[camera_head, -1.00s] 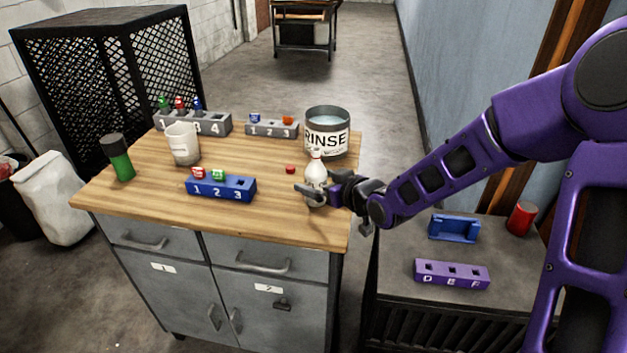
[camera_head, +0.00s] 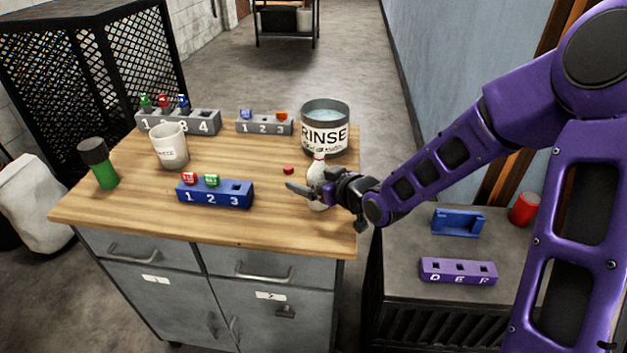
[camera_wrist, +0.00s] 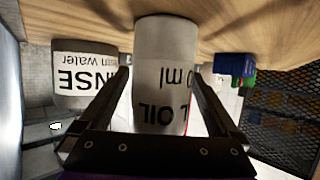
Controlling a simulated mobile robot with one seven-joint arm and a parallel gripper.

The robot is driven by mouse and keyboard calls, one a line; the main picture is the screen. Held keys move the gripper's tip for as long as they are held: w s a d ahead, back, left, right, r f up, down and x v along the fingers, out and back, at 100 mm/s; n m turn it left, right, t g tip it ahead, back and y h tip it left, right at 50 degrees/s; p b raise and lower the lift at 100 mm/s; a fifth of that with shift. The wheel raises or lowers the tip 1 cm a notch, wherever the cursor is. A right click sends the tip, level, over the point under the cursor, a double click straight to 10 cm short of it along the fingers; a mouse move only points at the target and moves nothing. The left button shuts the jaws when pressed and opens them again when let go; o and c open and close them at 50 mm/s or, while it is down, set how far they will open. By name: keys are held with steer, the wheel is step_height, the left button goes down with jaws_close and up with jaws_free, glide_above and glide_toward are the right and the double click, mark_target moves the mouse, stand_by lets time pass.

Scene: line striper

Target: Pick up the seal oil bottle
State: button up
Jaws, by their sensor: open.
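The seal oil bottle (camera_head: 317,172) is white with a small red top and stands upright near the right edge of the wooden benchtop. My gripper (camera_head: 307,190) is beside it in the head view, partly covering its lower body. In the wrist view the bottle (camera_wrist: 162,75) appears upside down, with black "OIL" and "ml" lettering, between the two dark fingers of my gripper (camera_wrist: 160,105). The fingers are open, one on each side of it. A gap shows on the right; contact on the left cannot be told.
The RINSE can (camera_head: 325,130) stands just behind the bottle. A small red cap (camera_head: 288,169) lies nearby. Bare wood lies in front (camera_head: 260,222).

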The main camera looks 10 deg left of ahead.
jaws_close()
stand_by(0.5)
